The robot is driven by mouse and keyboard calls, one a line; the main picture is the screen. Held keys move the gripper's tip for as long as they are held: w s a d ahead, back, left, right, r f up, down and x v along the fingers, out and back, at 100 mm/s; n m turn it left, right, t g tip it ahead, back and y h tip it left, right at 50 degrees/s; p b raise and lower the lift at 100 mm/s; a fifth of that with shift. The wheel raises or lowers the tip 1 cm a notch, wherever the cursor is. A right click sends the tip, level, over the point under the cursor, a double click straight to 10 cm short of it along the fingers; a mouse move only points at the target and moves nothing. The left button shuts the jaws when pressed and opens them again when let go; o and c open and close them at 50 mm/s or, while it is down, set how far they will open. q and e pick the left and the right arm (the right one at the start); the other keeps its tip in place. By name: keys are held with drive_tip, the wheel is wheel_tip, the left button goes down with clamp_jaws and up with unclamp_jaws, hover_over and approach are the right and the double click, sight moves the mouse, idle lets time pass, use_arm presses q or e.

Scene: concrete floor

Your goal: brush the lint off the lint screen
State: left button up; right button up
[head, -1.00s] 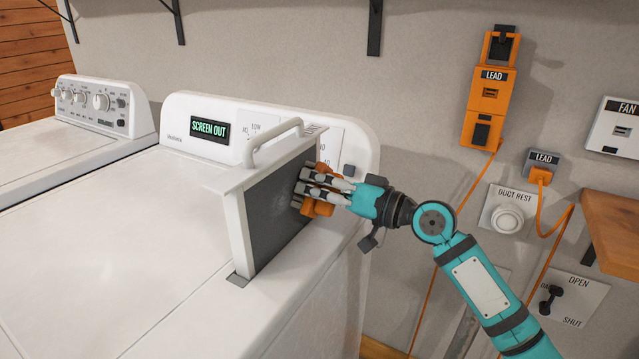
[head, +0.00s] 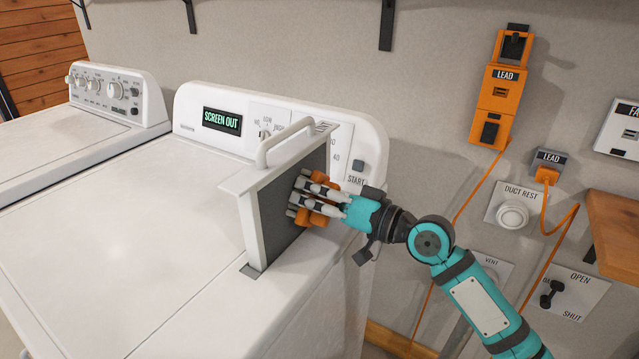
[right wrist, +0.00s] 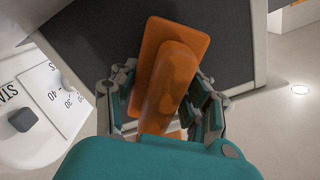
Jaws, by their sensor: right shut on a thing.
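The lint screen (head: 275,213) stands upright on the white dryer top, a dark panel in a white frame with a handle along its top. Its lower end is at a dark slot (head: 250,270) in the dryer top. My right gripper (head: 308,203) is at the screen's dark face. It is shut on an orange brush (right wrist: 168,75), which shows between the fingers in the right wrist view. The brush is at the dark face; whether it touches is hidden. No lint can be made out on the part of the screen that shows. My left gripper is not in view.
The dryer's panel (head: 262,128) behind the screen reads "SCREEN OUT". A second white machine (head: 118,95) stands at the left.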

sight(285, 203)
drive_tip(key=shift+s+a+r, duration=0.2)
drive_tip(key=shift+s+a, duration=0.05)
drive_tip(key=shift+s, duration=0.15)
drive_tip(key=shift+s+a+f, duration=0.1)
drive_tip(key=shift+s+f, duration=0.05)
drive_tip(key=shift+s+a+p, duration=0.35)
drive_tip(key=shift+s+p, duration=0.15)
drive_tip(key=shift+p, duration=0.45)
drive_tip(key=shift+s+a+p, duration=0.5)
drive_tip(key=shift+s+p, duration=0.2)
drive_tip(key=shift+s, duration=0.05)
drive_tip(key=shift+s+d+f, duration=0.1)
drive_tip(key=shift+s+d, duration=0.1)
drive_tip(key=shift+d, duration=0.2)
drive_tip(key=b+v, duration=0.1)
drive_tip(key=v, duration=0.2)
drive_tip(key=shift+s+d, duration=0.15)
drive_tip(key=shift+d, duration=0.1)
drive_tip(key=shift+v, duration=0.8)
